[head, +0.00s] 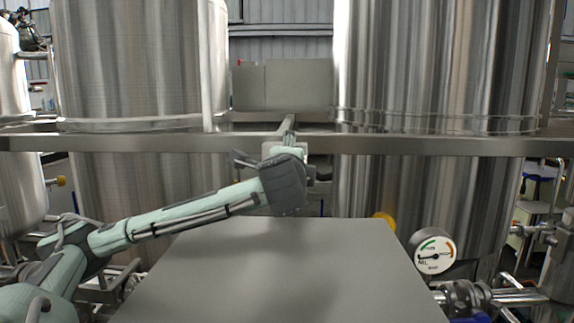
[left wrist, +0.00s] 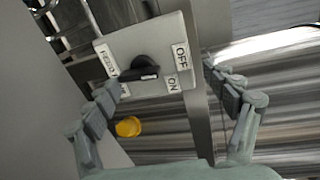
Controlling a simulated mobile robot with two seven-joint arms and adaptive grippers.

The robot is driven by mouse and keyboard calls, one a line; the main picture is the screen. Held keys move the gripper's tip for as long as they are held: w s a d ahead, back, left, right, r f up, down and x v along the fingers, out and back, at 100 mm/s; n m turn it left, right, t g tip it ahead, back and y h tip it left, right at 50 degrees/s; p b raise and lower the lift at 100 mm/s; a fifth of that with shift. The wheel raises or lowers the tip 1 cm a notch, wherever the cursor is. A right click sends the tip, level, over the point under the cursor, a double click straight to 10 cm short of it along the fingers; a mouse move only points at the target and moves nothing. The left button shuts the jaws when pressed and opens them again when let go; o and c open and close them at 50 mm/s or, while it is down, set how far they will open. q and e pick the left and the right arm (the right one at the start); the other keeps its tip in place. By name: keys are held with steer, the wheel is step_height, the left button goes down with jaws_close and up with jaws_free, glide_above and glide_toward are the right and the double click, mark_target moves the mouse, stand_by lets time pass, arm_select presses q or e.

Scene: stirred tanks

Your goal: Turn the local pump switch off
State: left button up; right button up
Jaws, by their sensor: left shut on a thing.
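The pump switch is a light grey box (left wrist: 170,50) with a black knob (left wrist: 140,70) and labels at its corners. OFF is at its upper right and ON at its lower right. The left-hand labels are partly hidden or hard to read. Exactly where the knob points is unclear. My left gripper (left wrist: 162,85) has its fingers wide apart, one at each side of the box, and is shut on the switch. My right gripper is not in view.
Large steel tanks (head: 135,65) (head: 430,65) stand behind a horizontal beam (head: 430,145). A pressure gauge (head: 435,251) and pipework are at the lower right. A bare grey surface (head: 280,275) fills the front middle. A yellow round part (left wrist: 128,127) shows below the switch.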

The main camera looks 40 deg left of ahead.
arm_select(q)
steer(key=b+v, duration=0.4)
steer(key=v, duration=0.4)
steer(key=shift+s+r, duration=0.15)
steer(key=shift+r, duration=0.3)
steer(key=shift+t, duration=0.3)
steer(key=shift+c, duration=0.3)
